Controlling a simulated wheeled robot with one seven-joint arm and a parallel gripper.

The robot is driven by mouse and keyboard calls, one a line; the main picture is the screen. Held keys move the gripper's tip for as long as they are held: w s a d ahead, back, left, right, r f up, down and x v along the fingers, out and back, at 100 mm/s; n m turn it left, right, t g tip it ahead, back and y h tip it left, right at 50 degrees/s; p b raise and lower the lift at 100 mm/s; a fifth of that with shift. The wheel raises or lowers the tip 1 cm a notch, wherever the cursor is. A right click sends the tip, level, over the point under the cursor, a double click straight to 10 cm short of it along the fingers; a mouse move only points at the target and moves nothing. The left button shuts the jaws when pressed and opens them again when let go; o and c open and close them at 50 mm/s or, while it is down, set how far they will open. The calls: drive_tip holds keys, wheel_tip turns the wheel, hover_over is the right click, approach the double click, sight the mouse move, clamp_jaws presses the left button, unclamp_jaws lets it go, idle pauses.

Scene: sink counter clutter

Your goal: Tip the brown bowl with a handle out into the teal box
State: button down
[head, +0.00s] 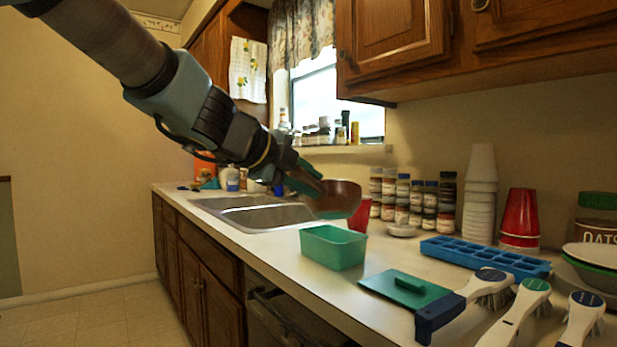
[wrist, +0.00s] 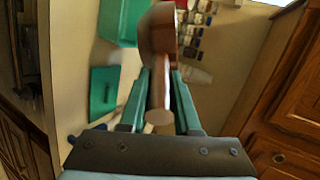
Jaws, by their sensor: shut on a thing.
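The brown bowl with a handle (head: 338,198) is in the air behind and above the teal box, tilted in the head view. My gripper (head: 308,182) is shut on its handle. In the wrist view the handle (wrist: 160,100) lies between the two teal fingers of my gripper (wrist: 160,88), and the bowl (wrist: 158,30) extends beyond them. The bowl's contents cannot be made out. The teal box (head: 333,247) stands on the counter, with its open top facing up; it also shows at the top left of the wrist view (wrist: 122,22). Its floor is hidden.
A red cup (head: 360,214) stands just behind the box. A green-bladed scraper (head: 405,290), a blue tray (head: 485,258) and several brushes (head: 517,312) lie to the right. Spice jars (head: 415,200) line the wall. The sink (head: 255,213) is to the left.

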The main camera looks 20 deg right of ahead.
drive_tip(key=shift+w+d+r+n+g+y+p, duration=0.2)
drive_tip(key=shift+r+p, duration=0.3)
drive_tip(key=shift+p, duration=0.95)
drive_tip(key=shift+w+r+n+g+y+p, duration=0.2)
drive_tip(key=shift+r+p, duration=0.3)
drive_tip(key=shift+p, duration=0.95)
drive_tip(key=shift+w+d+r+g+y+p, duration=0.1)
drive_tip(key=shift+w+r+g+y+p, duration=0.3)
drive_tip(key=shift+p, duration=1.05)
drive_tip(key=shift+w+d+r+n+g+y+p, duration=0.2)
drive_tip(key=shift+r+p, duration=0.35)
drive_tip(key=shift+p, duration=1)
drive_tip(key=shift+w+d+r+n+g+y+p, duration=0.15)
drive_tip(key=shift+r+p, duration=0.35)
drive_tip(key=shift+p, duration=1.05)
drive_tip(key=shift+w+d+r+n+g+y+p, duration=0.15)
drive_tip(key=shift+w+d+r+g+y+p, duration=0.15)
drive_tip(key=shift+p, duration=1.05)
drive_tip(key=shift+w+d+r+n+g+y+p, duration=0.15)
drive_tip(key=shift+w+r+g+p, duration=0.25)
drive_tip(key=shift+p, duration=0.9)
drive_tip(key=shift+w+d+r+g+y+p, duration=0.2)
drive_tip(key=shift+w+r+g+p, duration=0.15)
drive_tip(key=shift+p, duration=0.75)
drive_tip(key=shift+w+d+r+g+y+p, duration=0.2)
drive_tip(key=shift+w+p, duration=0.25)
drive_tip(key=shift+p, duration=0.6)
drive_tip(key=shift+w+d+r+n+g+p, duration=0.15)
drive_tip(key=shift+w+d+n+g+p, duration=0.25)
drive_tip(key=shift+p, duration=1.7)
